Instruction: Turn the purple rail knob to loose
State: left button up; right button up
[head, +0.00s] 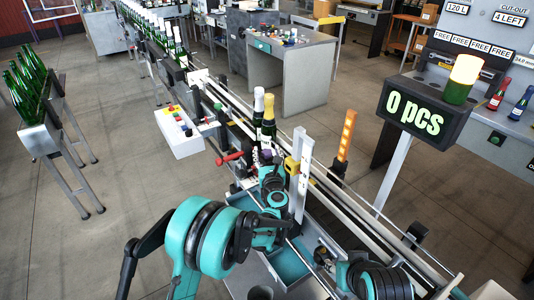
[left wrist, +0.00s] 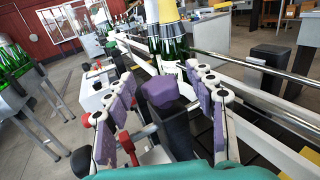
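The purple rail knob (left wrist: 160,91) sits on top of a dark block in the left wrist view. My left gripper (left wrist: 164,76) is open, with one purple-padded finger on each side of the knob. Gaps show between the knob and both fingers, so it is not gripped. In the head view my left gripper (head: 266,162) is at the conveyor rail, beside the front bottles. The knob is mostly hidden there by the gripper and arm. Which way the knob is turned cannot be told. A teal and black part of my right arm (head: 378,281) shows at the bottom right; its gripper is not visible.
Two bottles, one with a gold neck (head: 268,117), stand on the conveyor just beyond the left gripper. Red clamp handles (head: 229,159) stick out at the left, near a white button box (head: 180,131). A "0 pcs" display (head: 415,112) stands at the right.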

pick_arm(q)
jog(key=shift+s, duration=0.1)
jog(key=s+d, duration=0.1)
jog(key=s, duration=1)
jog(key=shift+s+d, duration=0.35)
jog(key=shift+s, duration=0.05)
